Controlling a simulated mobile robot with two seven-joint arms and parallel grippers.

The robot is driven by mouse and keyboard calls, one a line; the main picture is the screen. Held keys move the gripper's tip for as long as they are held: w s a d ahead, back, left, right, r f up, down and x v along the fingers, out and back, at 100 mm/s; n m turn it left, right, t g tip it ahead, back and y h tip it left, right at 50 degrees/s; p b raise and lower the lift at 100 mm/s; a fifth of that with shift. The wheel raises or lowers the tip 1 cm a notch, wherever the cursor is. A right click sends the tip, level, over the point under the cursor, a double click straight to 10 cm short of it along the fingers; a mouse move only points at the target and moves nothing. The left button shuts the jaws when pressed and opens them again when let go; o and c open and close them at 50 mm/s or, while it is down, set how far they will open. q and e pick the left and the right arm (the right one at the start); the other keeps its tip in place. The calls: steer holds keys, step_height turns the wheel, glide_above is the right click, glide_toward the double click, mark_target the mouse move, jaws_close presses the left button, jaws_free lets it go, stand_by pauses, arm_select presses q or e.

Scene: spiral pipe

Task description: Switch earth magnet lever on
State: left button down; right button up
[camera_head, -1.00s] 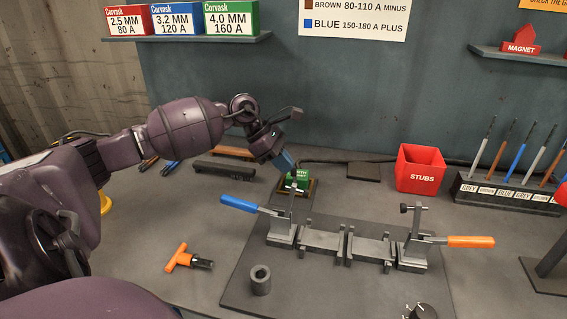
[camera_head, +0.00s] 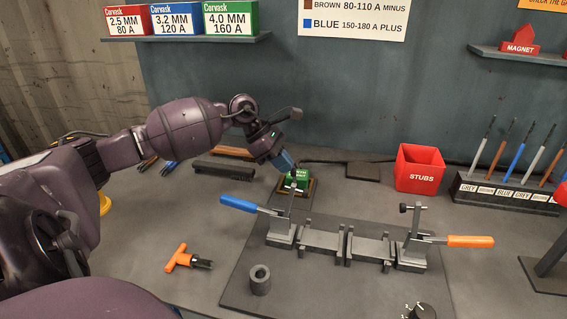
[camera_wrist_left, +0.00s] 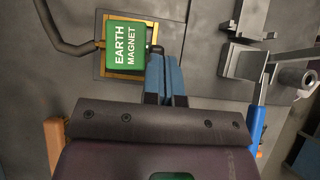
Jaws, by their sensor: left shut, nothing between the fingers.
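The earth magnet is a green block (camera_head: 299,180) on a brass-edged base, on the bench behind the blue-handled clamp. In the left wrist view the green block (camera_wrist_left: 127,45) shows its white "EARTH MAGNET" label from above. A small dark part at that side, perhaps the lever, is mostly hidden by the fingers. I cannot tell whether they touch it. My right gripper is not in view.
A clamp with a blue handle (camera_head: 238,204) stands close in front of the magnet. A clamp with an orange handle (camera_head: 470,241) is to the right. A red stubs bin (camera_head: 420,168) and a rod rack (camera_head: 507,194) stand further right. A cable runs behind the magnet.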

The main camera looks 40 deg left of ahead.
arm_select(q)
steer(key=shift+f, duration=0.15)
steer(key=shift+r, duration=0.85)
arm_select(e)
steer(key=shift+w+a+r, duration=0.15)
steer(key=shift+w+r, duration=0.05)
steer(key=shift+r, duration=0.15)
